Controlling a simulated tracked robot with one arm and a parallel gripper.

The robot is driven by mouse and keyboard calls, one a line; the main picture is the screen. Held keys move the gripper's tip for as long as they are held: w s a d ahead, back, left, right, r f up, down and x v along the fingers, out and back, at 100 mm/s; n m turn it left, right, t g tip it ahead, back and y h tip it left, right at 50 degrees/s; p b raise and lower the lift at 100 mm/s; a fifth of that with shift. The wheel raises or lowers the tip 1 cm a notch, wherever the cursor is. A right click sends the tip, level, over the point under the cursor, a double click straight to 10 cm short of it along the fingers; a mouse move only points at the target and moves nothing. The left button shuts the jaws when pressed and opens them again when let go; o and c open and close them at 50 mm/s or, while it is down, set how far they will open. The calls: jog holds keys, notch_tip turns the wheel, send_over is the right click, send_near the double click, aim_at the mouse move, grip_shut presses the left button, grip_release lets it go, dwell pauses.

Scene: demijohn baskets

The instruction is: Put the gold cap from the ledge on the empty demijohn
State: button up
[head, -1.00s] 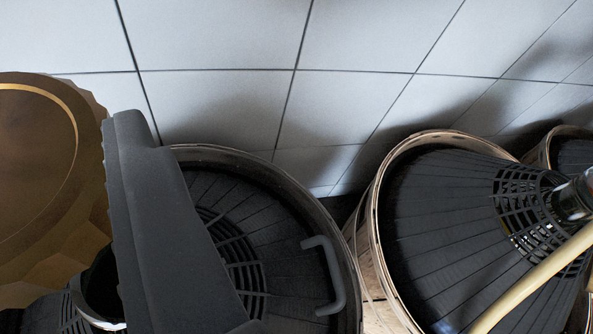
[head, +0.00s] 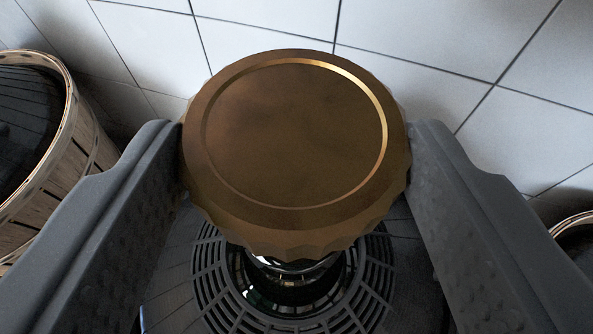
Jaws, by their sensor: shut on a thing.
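The gold cap (head: 294,130) is large in the middle of the view, with a ridged edge and a raised ring on top. My gripper (head: 296,152) is shut on it, one dark grey finger at each side. Below the cap is the glass neck of a demijohn (head: 285,292) in a dark basket. The cap hides the back of the neck's mouth. The cap appears above the neck and a little behind it in the picture; I cannot tell whether they touch. I cannot make out whether this demijohn is empty.
A dark slatted cover with an open grid (head: 215,285) surrounds the neck. A wooden-slat basket (head: 75,165) stands at the left, partly behind my finger. Another basket rim (head: 572,222) shows at the right edge. A pale tiled wall (head: 450,50) closes off the back.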

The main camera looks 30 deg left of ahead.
aim_at(294, 265)
jog(key=shift+f+b, duration=0.65)
jog(key=shift+f, duration=1.25)
jog(key=shift+r+p, duration=0.1)
jog(key=shift+p, duration=0.65)
jog(key=shift+f+b, duration=0.7)
jog(key=shift+f, duration=0.95)
dwell(0.9)
jog(key=o, duration=1)
jog(key=shift+s, duration=0.1)
